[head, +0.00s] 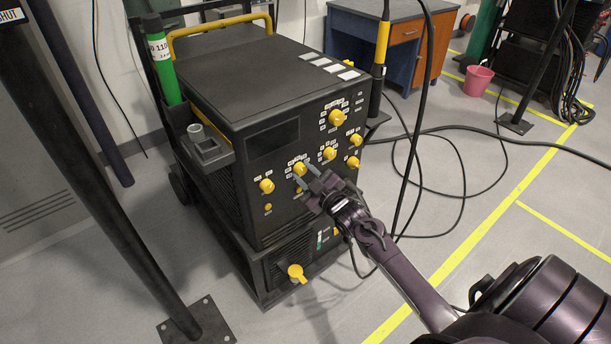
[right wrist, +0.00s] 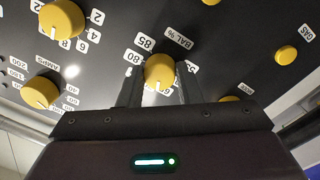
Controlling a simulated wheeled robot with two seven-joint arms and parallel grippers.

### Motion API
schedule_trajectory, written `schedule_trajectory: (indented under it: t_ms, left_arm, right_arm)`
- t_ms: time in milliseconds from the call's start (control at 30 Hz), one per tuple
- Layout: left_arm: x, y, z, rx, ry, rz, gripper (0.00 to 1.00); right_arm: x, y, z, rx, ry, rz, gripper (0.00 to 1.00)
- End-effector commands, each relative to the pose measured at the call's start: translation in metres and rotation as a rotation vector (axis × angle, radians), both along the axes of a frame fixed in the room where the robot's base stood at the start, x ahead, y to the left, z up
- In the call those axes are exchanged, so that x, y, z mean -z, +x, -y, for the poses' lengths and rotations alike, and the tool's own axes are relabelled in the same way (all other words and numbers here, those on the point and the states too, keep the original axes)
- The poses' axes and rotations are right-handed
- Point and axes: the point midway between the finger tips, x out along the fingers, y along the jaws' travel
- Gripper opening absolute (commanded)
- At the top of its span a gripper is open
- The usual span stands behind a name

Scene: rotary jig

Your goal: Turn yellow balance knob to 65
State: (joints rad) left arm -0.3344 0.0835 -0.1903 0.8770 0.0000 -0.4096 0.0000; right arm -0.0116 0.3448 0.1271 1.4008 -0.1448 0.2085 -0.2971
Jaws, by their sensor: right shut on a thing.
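The yellow balance knob (right wrist: 160,70) shows in the right wrist view on the dark panel, beside the labels "BAL %", "85" and "80". Its white mark is at the lower edge of the visible knob, pointing down in that view. The other scale numbers are hidden by my gripper. In the head view the balance knob (head: 299,168) is in the middle row of the machine's front. My right gripper (right wrist: 157,90) is shut on it, one finger on each side; in the head view the right gripper (head: 308,177) reaches the panel from the lower right. My left gripper is out of view.
Other yellow knobs stand close by, such as one on the left (head: 266,186) and one on the right (head: 330,153). A yellow plug (head: 296,273) juts out low on the front. A black cable hangs right of the machine. A torch in a holder stands at its right edge.

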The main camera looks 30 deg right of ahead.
Motion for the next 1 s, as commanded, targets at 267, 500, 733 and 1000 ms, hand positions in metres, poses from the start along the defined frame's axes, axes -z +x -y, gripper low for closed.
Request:
schedule_trajectory:
  t_ms: [267,500,733,1000]
  left_arm:
    - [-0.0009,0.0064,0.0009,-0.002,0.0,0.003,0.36]
    - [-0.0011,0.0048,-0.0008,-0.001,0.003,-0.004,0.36]
    - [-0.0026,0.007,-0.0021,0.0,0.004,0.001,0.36]
    - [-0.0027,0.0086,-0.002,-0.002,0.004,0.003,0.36]
  right_arm:
    - [0.001,-0.0001,0.0003,-0.001,-0.185,0.014,0.09]
    - [0.0008,-0.0001,0.0003,0.0,-0.275,0.021,0.09]
    - [0.0004,-0.0001,0.0004,-0.001,-0.304,0.024,0.09]
    - [0.0005,0.0,0.0003,0.0,-0.304,0.023,0.09]
